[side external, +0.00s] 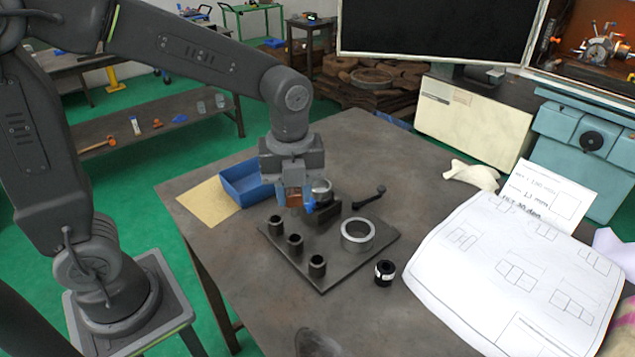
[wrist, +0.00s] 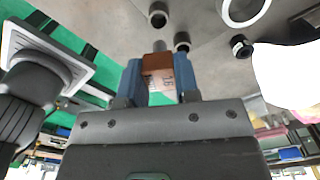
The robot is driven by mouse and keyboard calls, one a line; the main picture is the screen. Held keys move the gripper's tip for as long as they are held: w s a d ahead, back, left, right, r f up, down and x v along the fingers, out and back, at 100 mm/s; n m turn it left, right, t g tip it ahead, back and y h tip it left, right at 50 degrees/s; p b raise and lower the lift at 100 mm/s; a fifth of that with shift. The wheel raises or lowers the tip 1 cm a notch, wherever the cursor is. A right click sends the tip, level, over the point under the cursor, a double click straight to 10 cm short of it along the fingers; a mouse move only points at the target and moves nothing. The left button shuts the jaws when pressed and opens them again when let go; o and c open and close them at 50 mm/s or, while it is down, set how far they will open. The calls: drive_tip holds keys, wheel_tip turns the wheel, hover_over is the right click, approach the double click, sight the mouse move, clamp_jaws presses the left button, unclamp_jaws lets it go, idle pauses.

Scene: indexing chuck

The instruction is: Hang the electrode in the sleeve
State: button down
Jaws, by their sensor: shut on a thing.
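My gripper (side external: 296,202) is shut on a copper-brown electrode (side external: 293,194), held above the dark plate (side external: 334,279). In the wrist view the electrode (wrist: 158,72) sits between my blue fingers (wrist: 159,80), with printed marks on a pale face and a grey stub at its far end. Three dark open-topped sleeves stand upright along the plate's left side: a rear one (side external: 276,225), a middle one (side external: 295,244) and a front one (side external: 317,266). The electrode is apart from them. A dark block with a silver round collar (side external: 322,188) is partly hidden behind my gripper.
A metal ring (side external: 357,236) lies on the plate's right side. A small black cylinder (side external: 384,273) stands off the plate. A blue tray (side external: 245,184), a black-handled lever (side external: 369,197) and a drawing sheet (side external: 520,265) surround it. The table front is mostly bare.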

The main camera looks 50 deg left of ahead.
sight(293, 215)
drive_tip(key=shift+s+f, duration=0.1)
idle(0.3)
drive_tip(key=shift+f, duration=2.6)
drive_tip(key=shift+f, duration=1.75)
drive_tip(key=c, duration=0.8)
unclamp_jaws()
drive_tip(key=shift+r, duration=0.15)
wheel_tip(293, 215, up, 14)
drive_tip(key=shift+f, duration=0.2)
